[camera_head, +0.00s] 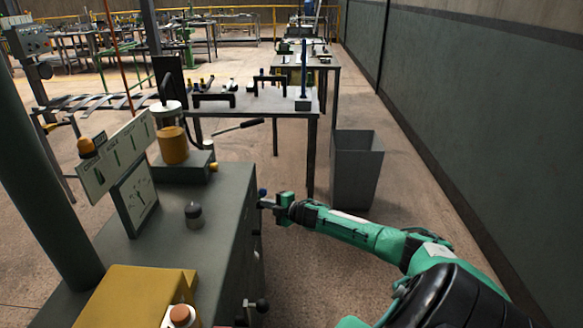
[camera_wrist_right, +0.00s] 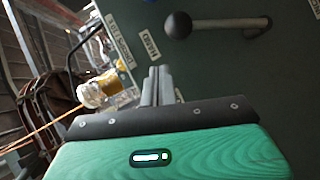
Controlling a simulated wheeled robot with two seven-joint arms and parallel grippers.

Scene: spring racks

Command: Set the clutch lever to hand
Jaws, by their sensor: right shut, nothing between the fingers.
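My right gripper (camera_head: 268,204) is beside the right side of the green machine cabinet (camera_head: 228,225). In the right wrist view the fingers (camera_wrist_right: 157,84) are together with nothing between them. A lever with a black ball knob (camera_wrist_right: 178,25) and a grey rod (camera_wrist_right: 230,24) shows on the dark panel beyond the fingertips, up and to the right. The fingers look apart from it. A white label reading HAND (camera_wrist_right: 150,45) lies left of the knob, and another label (camera_wrist_right: 117,25), hard to read, is further left. My left gripper is not in view.
Another black ball knob (camera_head: 262,305) sticks out lower on the cabinet's right side. A grey bin (camera_head: 357,170) stands on the floor beyond my right gripper, and a workbench (camera_head: 300,103) is behind.

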